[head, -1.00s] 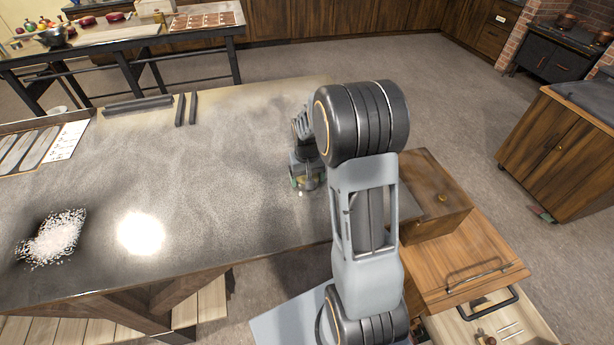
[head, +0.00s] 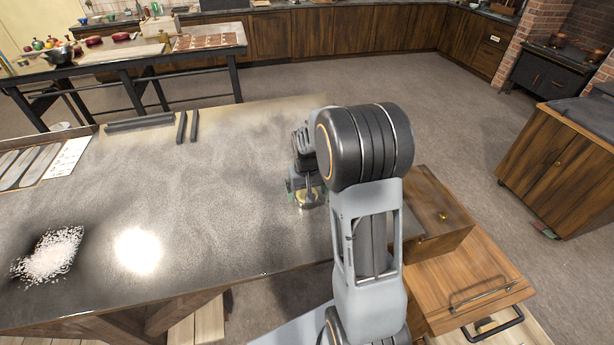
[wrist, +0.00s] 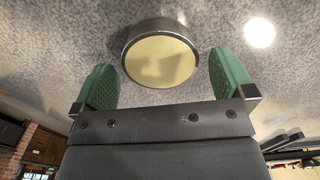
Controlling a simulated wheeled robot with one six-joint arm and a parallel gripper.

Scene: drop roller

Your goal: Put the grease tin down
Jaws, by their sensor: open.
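The grease tin (wrist: 160,58) is a round, dark-rimmed tin with a pale yellow top, seen in the wrist view. It rests on the grey speckled worktop (head: 210,200). My gripper (wrist: 161,78) is open, with one green pad on each side of the tin and a visible gap between each pad and the tin.
A white granular pile (head: 50,254) lies at the left of the worktop. Dark bars (head: 140,123) lie along its back edge. A wooden box (head: 440,215) and a drawer unit (head: 465,285) stand to the right of my arm. The middle of the worktop is clear.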

